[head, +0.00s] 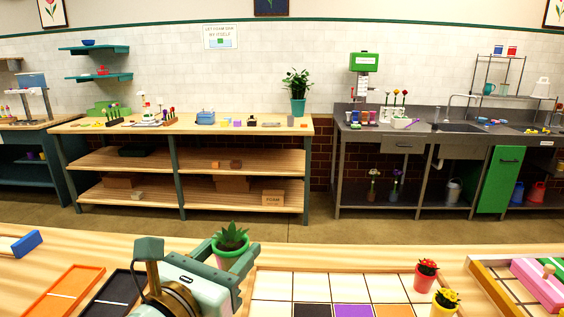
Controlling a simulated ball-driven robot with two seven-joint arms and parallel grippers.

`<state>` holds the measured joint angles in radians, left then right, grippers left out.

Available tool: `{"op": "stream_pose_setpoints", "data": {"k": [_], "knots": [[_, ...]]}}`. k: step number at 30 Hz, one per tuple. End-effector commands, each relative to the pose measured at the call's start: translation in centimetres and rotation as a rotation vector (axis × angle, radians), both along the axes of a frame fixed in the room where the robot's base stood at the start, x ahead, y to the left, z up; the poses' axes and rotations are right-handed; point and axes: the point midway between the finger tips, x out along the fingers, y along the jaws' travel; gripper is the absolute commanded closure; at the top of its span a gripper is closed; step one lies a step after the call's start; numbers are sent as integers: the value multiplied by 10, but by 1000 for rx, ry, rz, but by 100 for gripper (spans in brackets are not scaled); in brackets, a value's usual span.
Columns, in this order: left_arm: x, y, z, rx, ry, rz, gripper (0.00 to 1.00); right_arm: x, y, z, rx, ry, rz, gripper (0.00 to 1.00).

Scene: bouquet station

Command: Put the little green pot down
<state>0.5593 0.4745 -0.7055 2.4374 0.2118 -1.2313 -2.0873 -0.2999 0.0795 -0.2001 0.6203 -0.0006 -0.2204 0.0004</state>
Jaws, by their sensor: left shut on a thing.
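The little green pot (231,252) with a spiky green plant is in the lower middle of the head view. My left gripper (222,258) is shut on it, with its fingers around the pot near the front table. The pot looks upright. Its lower part is partly hidden by the gripper, so I cannot tell whether it touches the table. My right gripper is not in view.
A board of pale and coloured squares (285,284) lies right of my left gripper. Pots with red (426,274) and yellow flowers (444,303) stand at its right. An orange tray (62,300), a dark tray (113,296) and a blue block (27,243) lie at left.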

Motion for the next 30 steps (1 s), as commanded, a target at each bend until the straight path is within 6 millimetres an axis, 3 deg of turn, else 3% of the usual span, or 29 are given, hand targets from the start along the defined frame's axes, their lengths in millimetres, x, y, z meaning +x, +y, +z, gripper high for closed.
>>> {"op": "stream_pose_setpoints", "data": {"k": [6, 12, 19, 22, 25, 30], "knots": [[0, 74, -41, 1, 8, 260, 84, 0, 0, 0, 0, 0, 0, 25], [-15, 119, -87, 5, 6, 395, 84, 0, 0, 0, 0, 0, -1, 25], [-32, 129, -125, 2, 0, 424, 84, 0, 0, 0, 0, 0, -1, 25], [-35, 128, -128, 4, -5, 420, 84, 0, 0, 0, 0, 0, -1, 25], [-38, 128, -116, 2, -11, 418, 84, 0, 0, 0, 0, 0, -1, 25], [-74, 128, -125, 3, 4, 421, 84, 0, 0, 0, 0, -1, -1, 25]]}}
